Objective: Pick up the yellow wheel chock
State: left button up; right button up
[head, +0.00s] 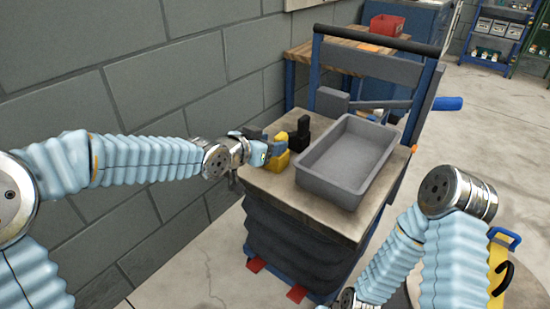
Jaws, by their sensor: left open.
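The yellow wheel chock (278,161) sits on the wooden top of a lift cart (307,210), near its left back edge. My left gripper (267,146) reaches in from the left and is right at the chock, with its fingers open. The gripper covers part of the chock, and I cannot tell whether they touch. My right arm comes in at the lower right and runs down to the bottom edge, where its gripper is out of the picture.
A grey open tray (347,160) fills the right of the cart top. A black block (300,135) stands just behind the chock. The cart's push frame (375,66) rises at the back, and a block wall (140,85) is close on the left.

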pick_arm(q)
jog(key=x, duration=0.4)
jog(key=shift+w+d+f, duration=0.1)
jog(key=shift+d+f, duration=0.2)
jog(key=shift+f, duration=0.15)
jog(key=shift+c, duration=0.3)
grip_shut()
